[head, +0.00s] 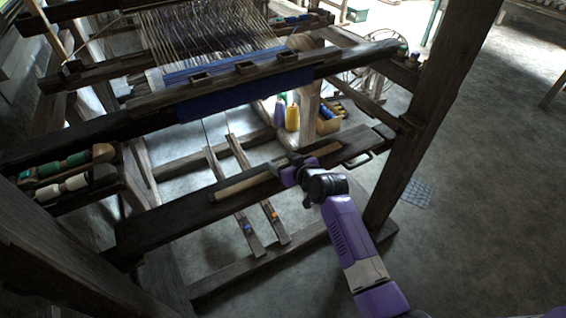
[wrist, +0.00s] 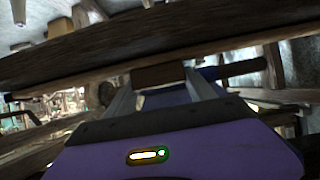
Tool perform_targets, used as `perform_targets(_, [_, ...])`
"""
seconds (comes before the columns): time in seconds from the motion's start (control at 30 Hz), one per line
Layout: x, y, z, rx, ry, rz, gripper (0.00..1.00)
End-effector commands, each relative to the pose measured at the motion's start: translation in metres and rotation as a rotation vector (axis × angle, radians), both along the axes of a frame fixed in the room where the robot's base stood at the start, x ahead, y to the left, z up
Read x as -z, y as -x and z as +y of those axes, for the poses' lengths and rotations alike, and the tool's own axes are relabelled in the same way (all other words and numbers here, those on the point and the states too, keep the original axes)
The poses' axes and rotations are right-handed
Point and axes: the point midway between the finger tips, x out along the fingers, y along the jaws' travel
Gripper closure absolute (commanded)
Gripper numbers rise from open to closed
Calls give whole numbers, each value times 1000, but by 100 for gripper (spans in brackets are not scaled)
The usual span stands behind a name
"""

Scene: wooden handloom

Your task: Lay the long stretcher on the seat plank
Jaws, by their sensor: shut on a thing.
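The long stretcher (head: 243,184) is a light brown wooden bar. In the head view it runs lengthwise over the dark seat plank (head: 172,217), roughly in line with it. I cannot tell whether it touches the plank or sits just above. My gripper (head: 291,170) is shut on the stretcher near its middle and hides part of it; the bar's other end (head: 326,150) shows to the right. In the wrist view my two fingers (wrist: 160,88) close on a brown section of the bar (wrist: 158,75).
A thick loom post (head: 425,110) stands right of my arm. The beam with blue cloth (head: 245,93) crosses above and behind the plank. Treadles (head: 250,185) hang below it. Yarn cones (head: 292,117) and a bobbin box (head: 330,118) stand behind; spools (head: 62,188) sit at left.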

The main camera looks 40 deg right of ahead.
Motion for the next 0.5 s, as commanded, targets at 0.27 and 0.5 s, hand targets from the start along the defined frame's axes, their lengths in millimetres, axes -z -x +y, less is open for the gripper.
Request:
perform_targets(0.27, [0,-1,0,0,1,-3,86])
perform_targets(0.5, [2,-1,0,-1,0,-2,15])
